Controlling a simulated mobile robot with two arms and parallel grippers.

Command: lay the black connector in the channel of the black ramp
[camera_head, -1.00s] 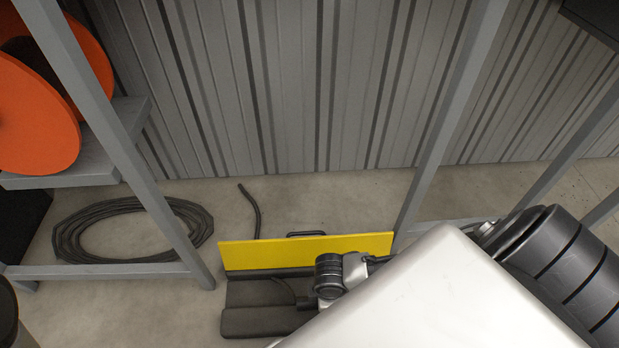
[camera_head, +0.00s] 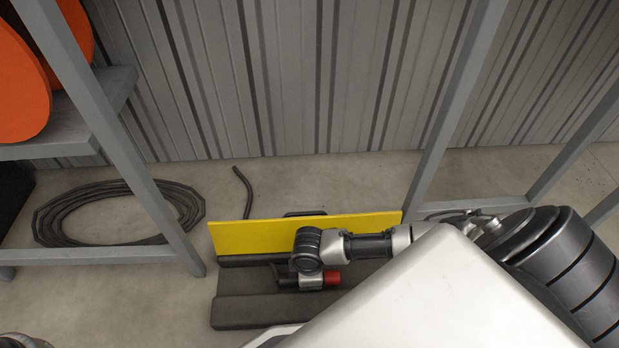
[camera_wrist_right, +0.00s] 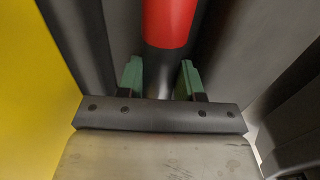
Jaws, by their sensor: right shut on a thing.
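The black ramp (camera_head: 250,313) lies on the floor with an upright yellow panel (camera_head: 250,236) along its far side. My right gripper (camera_wrist_right: 158,80) is low over the ramp, in front of the panel. Its green fingertips are shut on the dark connector (camera_wrist_right: 158,72), a short cylinder with a bright red part (camera_wrist_right: 168,22) in line with it. In the head view the red part (camera_head: 332,279) sticks out to the right of the gripper. My wrist hides much of the connector, and I cannot tell whether it touches the channel floor.
A coiled dark cable (camera_head: 62,220) lies on the floor at left, under a grey rack (camera_head: 150,205) with orange reels (camera_head: 22,95). A loose cable end (camera_head: 245,190) lies behind the panel. A corrugated wall (camera_head: 290,80) closes the back. Another grey post (camera_head: 450,120) stands at right.

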